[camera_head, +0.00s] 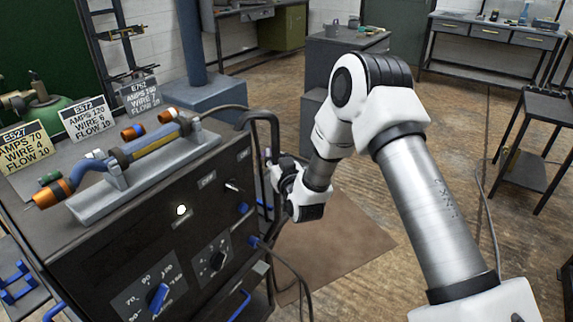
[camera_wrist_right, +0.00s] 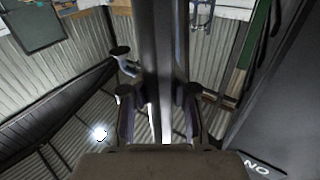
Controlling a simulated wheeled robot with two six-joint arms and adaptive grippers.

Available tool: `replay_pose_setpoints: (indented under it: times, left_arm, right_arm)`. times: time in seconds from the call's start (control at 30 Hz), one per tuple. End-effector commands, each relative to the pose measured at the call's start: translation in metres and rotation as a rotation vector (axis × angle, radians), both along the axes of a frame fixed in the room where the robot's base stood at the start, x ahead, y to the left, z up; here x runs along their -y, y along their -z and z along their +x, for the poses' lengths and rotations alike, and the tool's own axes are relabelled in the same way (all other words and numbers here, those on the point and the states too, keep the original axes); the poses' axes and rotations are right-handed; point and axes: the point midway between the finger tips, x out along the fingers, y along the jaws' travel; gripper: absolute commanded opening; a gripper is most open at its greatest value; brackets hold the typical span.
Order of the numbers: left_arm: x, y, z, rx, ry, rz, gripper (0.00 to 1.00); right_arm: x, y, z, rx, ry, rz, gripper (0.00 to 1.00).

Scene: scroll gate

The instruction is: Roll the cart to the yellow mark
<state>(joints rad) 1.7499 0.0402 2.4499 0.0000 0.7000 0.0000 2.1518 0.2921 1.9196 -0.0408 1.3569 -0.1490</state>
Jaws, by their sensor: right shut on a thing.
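The cart (camera_head: 225,185) is a dark welding machine with dials, blue knobs and a lit white lamp on its front panel. It fills the lower left of the head view. A dark bent handle bar (camera_head: 273,135) stands at its right end. My right gripper (camera_head: 278,178) is at this bar, its fingertips partly hidden. In the right wrist view the fingers (camera_wrist_right: 158,98) lie on both sides of the dark handle bar (camera_wrist_right: 165,50), shut on it. I see no yellow mark in either view. My left gripper is not in view.
A torch (camera_head: 120,160) rests on the cart top near several number cards (camera_head: 88,118). A brown mat (camera_head: 345,240) lies on the wooden floor right of the cart. A grey cabinet (camera_head: 340,50) and a blue column base (camera_head: 205,95) stand behind. A dark table (camera_head: 530,120) stands right.

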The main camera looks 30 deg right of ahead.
Motion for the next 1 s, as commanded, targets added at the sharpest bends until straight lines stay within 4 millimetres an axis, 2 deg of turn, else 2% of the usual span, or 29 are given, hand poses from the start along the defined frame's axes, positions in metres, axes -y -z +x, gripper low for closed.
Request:
replay_pose_setpoints:
  times: [0.07,0.4,0.73,0.77,0.8,0.83,1.0]
  left_arm:
    - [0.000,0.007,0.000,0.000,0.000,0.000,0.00]
    - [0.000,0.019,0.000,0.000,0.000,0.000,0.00]
    - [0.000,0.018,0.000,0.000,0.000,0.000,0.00]
    - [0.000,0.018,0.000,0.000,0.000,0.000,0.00]
    - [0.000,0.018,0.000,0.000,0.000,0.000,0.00]
    - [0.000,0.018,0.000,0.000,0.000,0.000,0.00]
    - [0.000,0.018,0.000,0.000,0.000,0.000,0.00]
  right_arm:
    - [-0.012,0.002,0.013,0.000,-0.022,-0.008,0.00]
    - [-0.032,0.004,0.057,-0.008,-0.022,-0.006,0.00]
    - [-0.034,0.007,0.059,-0.019,-0.021,-0.002,0.00]
    - [-0.034,0.007,0.059,-0.019,-0.021,-0.002,0.30]
    - [-0.033,0.007,0.059,-0.018,-0.020,-0.002,0.45]
    - [-0.033,0.006,0.059,-0.017,-0.019,-0.002,0.49]
    - [-0.031,0.004,0.060,-0.011,-0.015,-0.001,0.49]
